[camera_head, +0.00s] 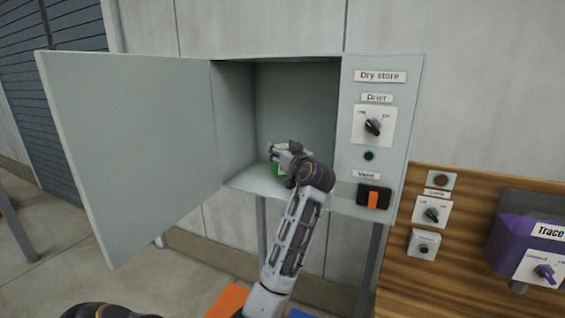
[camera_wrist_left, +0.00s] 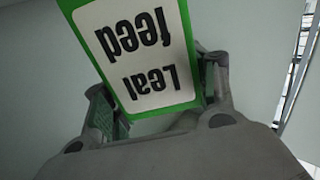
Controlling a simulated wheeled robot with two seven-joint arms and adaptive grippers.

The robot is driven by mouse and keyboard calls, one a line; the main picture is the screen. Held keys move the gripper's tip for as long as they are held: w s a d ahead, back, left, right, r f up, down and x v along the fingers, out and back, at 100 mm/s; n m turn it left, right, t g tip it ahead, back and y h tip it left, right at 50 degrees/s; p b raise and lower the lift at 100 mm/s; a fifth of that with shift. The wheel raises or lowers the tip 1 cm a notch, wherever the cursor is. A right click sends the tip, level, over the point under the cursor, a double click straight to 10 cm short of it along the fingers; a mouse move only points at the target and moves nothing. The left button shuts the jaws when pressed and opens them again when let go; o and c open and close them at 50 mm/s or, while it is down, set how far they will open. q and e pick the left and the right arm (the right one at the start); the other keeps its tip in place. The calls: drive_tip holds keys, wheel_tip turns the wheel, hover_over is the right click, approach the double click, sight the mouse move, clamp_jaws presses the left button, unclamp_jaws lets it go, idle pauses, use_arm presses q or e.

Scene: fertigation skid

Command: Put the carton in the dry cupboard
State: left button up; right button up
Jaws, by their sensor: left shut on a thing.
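The dry cupboard (camera_head: 297,100) is a pale grey box marked "Dry store", with its door (camera_head: 135,140) swung wide open to the left. My left gripper (camera_head: 279,157) is at the cupboard opening, over the front of its floor. It is shut on the green carton (camera_head: 276,170), which is mostly hidden behind the gripper in the head view. In the left wrist view the carton (camera_wrist_left: 140,50) sits between the two fingers (camera_wrist_left: 160,105), its white "Leaf feed" label upside down. I cannot tell whether the carton touches the cupboard floor. My right gripper is out of view.
The cupboard's right panel carries a drier knob (camera_head: 373,127), a green lamp (camera_head: 369,156) and a vent switch (camera_head: 373,198). A wooden board (camera_head: 400,270) with switches and a purple unit (camera_head: 520,240) stands at the right. The visible cupboard interior looks empty around the gripper.

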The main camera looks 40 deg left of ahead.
sight(275, 169)
use_arm(q)
drive_tip(key=shift+f+p, duration=0.4)
drive_tip(key=shift+f, duration=1.65)
drive_tip(key=shift+f, duration=0.15)
drive_tip(key=o, duration=1.2)
drive_tip(key=shift+o, duration=0.2)
